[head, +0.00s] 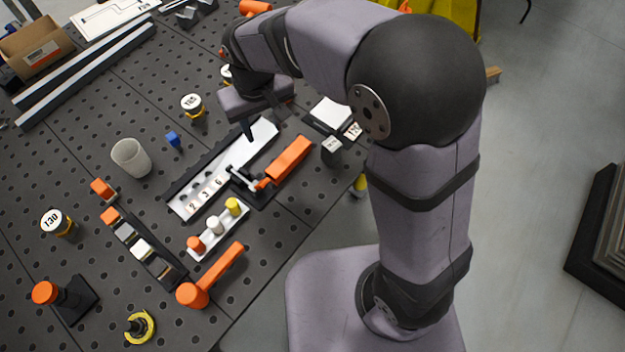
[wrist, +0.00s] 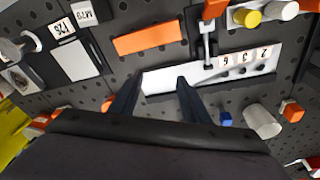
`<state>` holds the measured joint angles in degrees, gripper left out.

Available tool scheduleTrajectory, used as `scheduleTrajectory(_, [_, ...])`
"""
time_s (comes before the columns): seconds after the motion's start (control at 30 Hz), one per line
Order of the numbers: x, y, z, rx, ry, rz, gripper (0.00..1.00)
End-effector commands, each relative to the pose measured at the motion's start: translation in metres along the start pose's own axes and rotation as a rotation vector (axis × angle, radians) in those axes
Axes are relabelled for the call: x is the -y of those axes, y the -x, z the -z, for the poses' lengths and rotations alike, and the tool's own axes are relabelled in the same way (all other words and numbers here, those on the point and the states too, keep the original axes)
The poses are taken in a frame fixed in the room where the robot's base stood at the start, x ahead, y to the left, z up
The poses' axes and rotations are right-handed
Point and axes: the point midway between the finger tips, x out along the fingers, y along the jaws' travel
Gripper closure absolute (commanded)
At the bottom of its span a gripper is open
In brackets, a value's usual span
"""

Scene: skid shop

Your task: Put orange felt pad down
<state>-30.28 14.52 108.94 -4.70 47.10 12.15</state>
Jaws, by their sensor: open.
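My gripper (head: 247,132) is open over the upper end of the white plate (head: 258,138). In the wrist view the fingertips (wrist: 160,82) stand apart, with only the white plate (wrist: 212,76) showing between them. A long orange rectangular piece (head: 290,158) lies right of the plate beside a clamp; it also shows in the wrist view (wrist: 150,38). A small orange block (head: 102,188) sits farther left, and another orange piece (wrist: 107,103) is partly hidden beside a finger. I cannot tell which orange piece is the felt pad. Nothing is visibly held.
The clamp (head: 250,180) stands beside the numbered plate. A peg tray (head: 217,230), a row of coloured blocks (head: 140,247) and a white cup (head: 130,158) are nearby. A small blue block (head: 173,139) and a labelled jar (head: 192,105) stand left of my gripper. The perforated tabletop has bare patches between them.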

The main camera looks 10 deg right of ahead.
Motion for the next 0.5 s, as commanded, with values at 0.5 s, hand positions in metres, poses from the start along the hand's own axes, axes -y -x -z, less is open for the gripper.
scheduleTrajectory(0.5, [-0.131,-0.016,-0.208,0.168,-0.353,-0.003,0.57])
